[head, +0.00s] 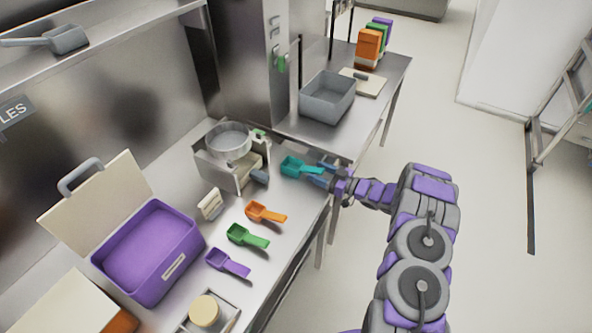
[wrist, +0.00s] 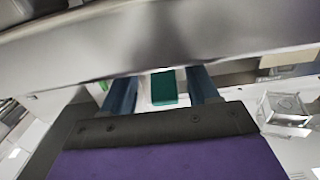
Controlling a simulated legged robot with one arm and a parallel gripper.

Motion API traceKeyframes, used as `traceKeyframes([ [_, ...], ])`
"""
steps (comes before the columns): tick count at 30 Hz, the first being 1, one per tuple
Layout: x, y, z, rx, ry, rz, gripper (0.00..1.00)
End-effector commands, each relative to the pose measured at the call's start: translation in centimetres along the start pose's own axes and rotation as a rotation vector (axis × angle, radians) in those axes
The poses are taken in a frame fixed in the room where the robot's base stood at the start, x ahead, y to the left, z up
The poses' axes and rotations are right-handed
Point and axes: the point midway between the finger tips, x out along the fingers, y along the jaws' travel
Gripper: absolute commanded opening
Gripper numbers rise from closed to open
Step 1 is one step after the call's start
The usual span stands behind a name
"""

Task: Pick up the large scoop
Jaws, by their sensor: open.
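A teal scoop (head: 292,167) lies on the steel counter at the front edge, its handle pointing right toward my gripper (head: 324,172). In the wrist view, its dark green handle end (wrist: 163,88) shows between the two blue fingers of my gripper (wrist: 162,90), with a gap on each side. My gripper is open and not closed on it. An orange scoop (head: 265,213), a green scoop (head: 247,236) and a purple scoop (head: 228,263) lie in a row nearer. I cannot tell by label which scoop is the large one; the teal one looks about as big as the others.
A grey metal scoop (head: 66,39) is on the upper shelf. A grey tub (head: 327,97) sits on the far counter.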

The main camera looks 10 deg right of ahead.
Motion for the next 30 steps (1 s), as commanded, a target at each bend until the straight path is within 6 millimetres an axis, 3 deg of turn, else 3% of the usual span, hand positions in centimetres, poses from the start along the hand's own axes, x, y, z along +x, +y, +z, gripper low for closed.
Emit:
traceKeyframes([
  [7, 3.2, -0.2, 0.1, -0.002, -0.001, 0.0, 0.6],
  [16, 3.5, -0.1, 0.0, 0.0, -0.001, 0.002, 0.6],
  [30, 3.5, -0.1, 0.0, 0.0, -0.001, 0.001, 0.16],
])
